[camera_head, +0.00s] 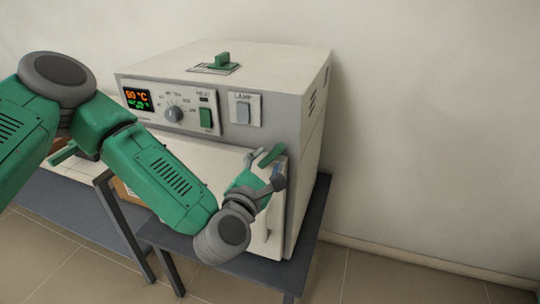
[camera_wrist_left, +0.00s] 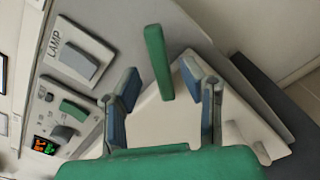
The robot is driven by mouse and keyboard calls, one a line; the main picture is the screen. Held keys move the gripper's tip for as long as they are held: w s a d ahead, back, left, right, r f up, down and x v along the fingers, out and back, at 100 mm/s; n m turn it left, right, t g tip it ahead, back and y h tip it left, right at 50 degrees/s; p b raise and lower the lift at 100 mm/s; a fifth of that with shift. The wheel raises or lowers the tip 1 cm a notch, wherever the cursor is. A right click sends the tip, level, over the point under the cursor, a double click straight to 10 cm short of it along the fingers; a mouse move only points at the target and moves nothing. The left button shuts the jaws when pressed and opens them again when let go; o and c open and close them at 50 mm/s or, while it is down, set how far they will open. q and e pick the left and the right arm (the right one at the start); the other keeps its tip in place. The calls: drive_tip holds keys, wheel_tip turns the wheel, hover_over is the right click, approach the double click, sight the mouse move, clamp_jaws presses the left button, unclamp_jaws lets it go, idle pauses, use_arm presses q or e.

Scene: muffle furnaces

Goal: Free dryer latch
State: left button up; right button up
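The dryer (camera_head: 311,130) is a white and grey box with a control panel on its front. Its latch (camera_head: 271,155) is a green lever at the upper right of the door; it also shows as a green bar in the left wrist view (camera_wrist_left: 156,55). My left gripper (camera_head: 265,172) is in front of the door's upper right part, with its fingers spread. In the left wrist view, the gripper (camera_wrist_left: 162,76) has one finger on each side of the latch, with gaps visible. Contact cannot be told. My forearm hides much of the door. My right gripper is not in view.
A lamp switch (camera_head: 243,109), a dial (camera_head: 173,114) and a green switch (camera_head: 206,118) are on the panel above the door. The dryer stands on a dark table (camera_head: 313,222). Open floor lies to the right.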

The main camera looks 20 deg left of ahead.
use_arm(q)
drive_tip(key=shift+w+d, duration=0.1)
drive_tip(key=shift+w, duration=0.7)
drive_tip(key=shift+w+d, duration=0.15)
drive_tip(key=shift+c, duration=0.4)
clamp_jaws()
drive_tip(key=shift+m, duration=0.4)
drive_tip(key=m, duration=0.4)
drive_tip(key=shift+f+m, duration=0.2)
drive_tip(key=shift+m, duration=0.2)
drive_tip(key=m, duration=0.4)
drive_tip(key=shift+d+f+m, duration=0.1)
drive_tip(key=shift+f+m, duration=0.15)
drive_tip(key=shift+m, duration=0.15)
